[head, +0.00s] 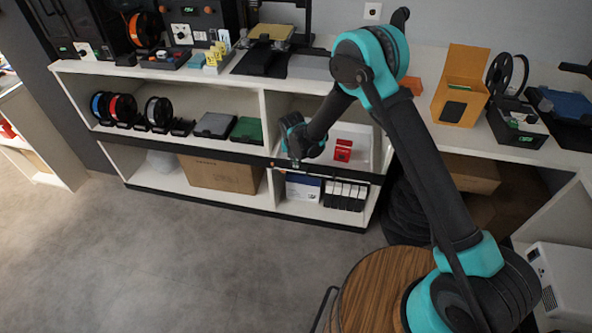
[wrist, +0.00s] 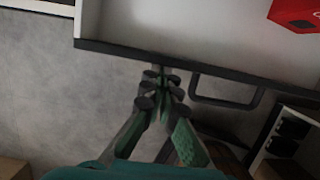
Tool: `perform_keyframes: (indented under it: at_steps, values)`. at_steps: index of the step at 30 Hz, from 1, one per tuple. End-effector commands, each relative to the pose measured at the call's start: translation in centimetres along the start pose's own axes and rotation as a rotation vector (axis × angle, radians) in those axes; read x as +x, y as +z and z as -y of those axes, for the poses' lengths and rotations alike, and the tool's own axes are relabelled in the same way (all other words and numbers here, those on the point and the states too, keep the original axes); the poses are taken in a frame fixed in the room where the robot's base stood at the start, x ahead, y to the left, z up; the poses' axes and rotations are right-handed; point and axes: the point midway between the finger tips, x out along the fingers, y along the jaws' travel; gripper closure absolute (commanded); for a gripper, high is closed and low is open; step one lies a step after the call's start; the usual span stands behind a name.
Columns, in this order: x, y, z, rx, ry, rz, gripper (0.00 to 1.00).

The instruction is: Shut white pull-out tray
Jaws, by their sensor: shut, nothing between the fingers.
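The white pull-out tray (wrist: 185,25) fills the top of the wrist view. Its dark front edge (wrist: 120,52) stands out from the shelf over the floor, so the tray is at least partly open. A dark bar handle (wrist: 225,104) sticks out from that front. My gripper (wrist: 160,85) is shut and empty, with its tips at the front edge, left of the handle; I cannot tell whether they touch it. In the head view, my gripper (head: 295,161) is at the tray's front left, and my arm hides part of the tray (head: 345,173).
Red boxes (head: 343,150) sit in the tray; one red box (wrist: 295,14) shows in the wrist view. Black binders (head: 346,195) and a cardboard box (head: 220,174) stand on the lower shelf. Spools (head: 122,108) stand on the shelf at left. The grey floor (head: 150,260) in front is clear.

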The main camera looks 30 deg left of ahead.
Motion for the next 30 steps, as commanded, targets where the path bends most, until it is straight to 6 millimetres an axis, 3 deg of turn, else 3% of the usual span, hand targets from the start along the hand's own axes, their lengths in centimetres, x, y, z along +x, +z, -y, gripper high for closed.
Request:
perform_keyframes:
  at_steps: [6,12,30]
  values:
    - [0.9,3.7,0.0,0.002,0.000,0.000,1.00]
    - [1.5,6.1,0.1,0.001,0.000,0.000,1.00]
    - [1.8,7.5,0.1,0.002,0.001,0.006,1.00]
